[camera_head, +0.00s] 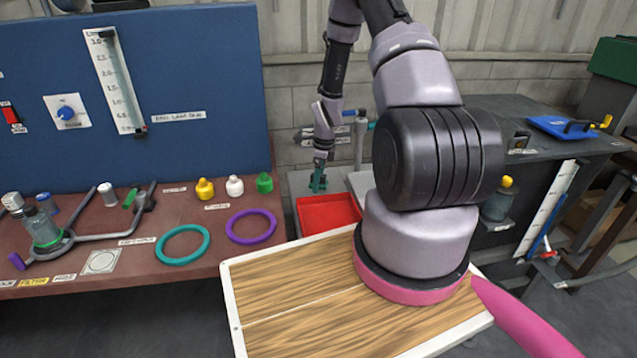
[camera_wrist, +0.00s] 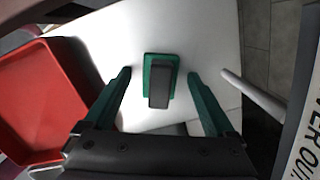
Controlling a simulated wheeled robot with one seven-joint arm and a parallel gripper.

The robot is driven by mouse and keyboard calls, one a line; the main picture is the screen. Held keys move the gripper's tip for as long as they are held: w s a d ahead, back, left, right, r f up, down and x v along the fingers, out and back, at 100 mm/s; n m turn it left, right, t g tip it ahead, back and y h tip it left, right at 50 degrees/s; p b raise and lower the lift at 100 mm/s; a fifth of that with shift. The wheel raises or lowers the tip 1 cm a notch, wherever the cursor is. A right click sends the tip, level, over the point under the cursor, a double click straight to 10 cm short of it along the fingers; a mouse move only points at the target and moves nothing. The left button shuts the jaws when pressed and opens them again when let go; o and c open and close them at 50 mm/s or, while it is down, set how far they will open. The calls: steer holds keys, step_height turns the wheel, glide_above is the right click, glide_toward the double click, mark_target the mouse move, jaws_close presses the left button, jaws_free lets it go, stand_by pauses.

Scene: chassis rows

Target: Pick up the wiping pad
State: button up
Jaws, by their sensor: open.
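The wiping pad appears to be the green block with a dark grey grip (camera_wrist: 159,85) in the wrist view, lying on a white surface (camera_wrist: 205,40). My gripper (camera_wrist: 159,74) is open, with one green finger on each side of the pad and visible gaps to both. I cannot tell how far the fingertips are above the surface. In the head view my gripper (camera_head: 318,182) points down behind the red tray; the pad cannot be made out there.
A red tray (camera_head: 328,214) stands close by; it also shows at left in the wrist view (camera_wrist: 45,95). A pale rod (camera_wrist: 255,97) lies to the right of the gripper. A bench (camera_head: 130,238) with rings and fittings is at left, a dark bench (camera_head: 470,120) at right.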

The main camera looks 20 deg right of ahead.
jaws_close()
steer(key=shift+r, duration=5)
